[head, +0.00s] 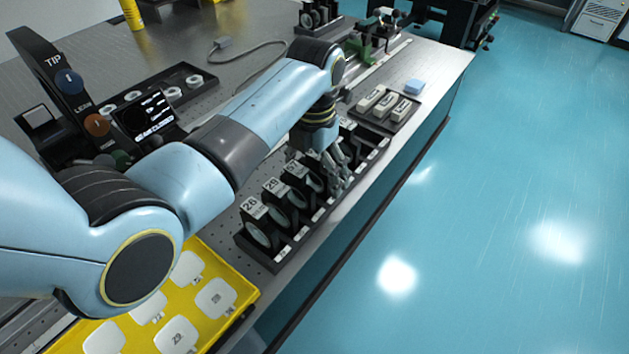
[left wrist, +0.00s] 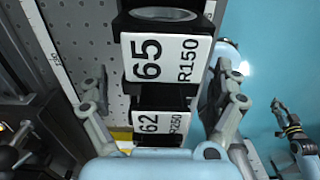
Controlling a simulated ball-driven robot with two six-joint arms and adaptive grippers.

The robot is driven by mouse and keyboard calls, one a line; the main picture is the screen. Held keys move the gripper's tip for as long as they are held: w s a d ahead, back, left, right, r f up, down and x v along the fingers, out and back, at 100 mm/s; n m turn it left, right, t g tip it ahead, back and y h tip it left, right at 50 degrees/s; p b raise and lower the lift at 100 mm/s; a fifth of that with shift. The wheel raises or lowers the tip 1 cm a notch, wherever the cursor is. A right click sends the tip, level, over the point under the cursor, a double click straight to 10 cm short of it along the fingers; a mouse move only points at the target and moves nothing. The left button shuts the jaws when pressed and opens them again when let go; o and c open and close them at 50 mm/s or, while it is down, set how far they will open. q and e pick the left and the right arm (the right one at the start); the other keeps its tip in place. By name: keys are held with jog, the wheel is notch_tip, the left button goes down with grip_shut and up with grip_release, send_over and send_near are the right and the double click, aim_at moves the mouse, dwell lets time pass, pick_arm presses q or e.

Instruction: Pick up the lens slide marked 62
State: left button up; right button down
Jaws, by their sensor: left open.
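The lens slide marked 62 (left wrist: 160,123), with R250 on its white label, stands in the left wrist view behind the slide marked 65 (left wrist: 165,60). My left gripper (head: 338,178) is open over the slide rack (head: 287,254) in the head view. In the left wrist view its fingers (left wrist: 163,108) are spread on either side of the slide marked 62, with nothing seen gripped. I cannot make out the 62 label in the head view, where the gripper covers part of the row. A grey gripper-like part (left wrist: 289,130) shows at the right of the left wrist view.
Slides marked 26 (head: 252,208), 29 (head: 273,187) and 57 (head: 294,167) stand in the rack's near part. A yellow tray (head: 245,290) is at the front, and a dark tray with pale blocks (head: 386,102) lies beyond. The table's right edge runs close to the rack.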

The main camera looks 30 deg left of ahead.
pick_arm(q)
jog(key=c, duration=1.4)
jog(key=shift+r, duration=0.1)
